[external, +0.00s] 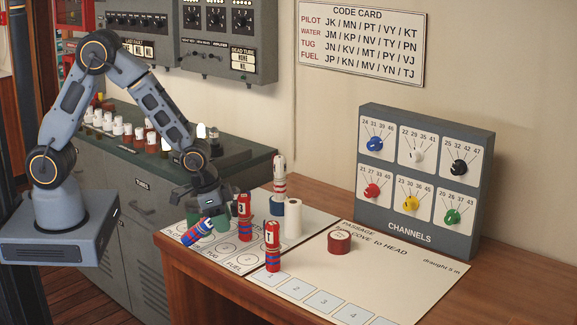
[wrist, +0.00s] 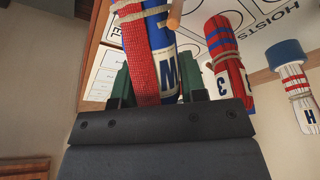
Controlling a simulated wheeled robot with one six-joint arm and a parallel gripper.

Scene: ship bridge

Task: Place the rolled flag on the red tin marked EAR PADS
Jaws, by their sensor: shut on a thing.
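My gripper (external: 207,190) is shut on a rolled flag (external: 196,232), blue and red with a pale cord. The red tin (external: 339,242) stands on the chart to the right, apart from my gripper. The tin is not seen in the wrist view.
Upright rolled flags stand close by: one marked 3 (external: 244,216), another (external: 272,246) nearer the front. A white-and-red flag (external: 279,174) stands on a blue tin (external: 277,206), beside a white cylinder (external: 293,218). The channels box (external: 425,175) stands behind. Chart right of the red tin is clear.

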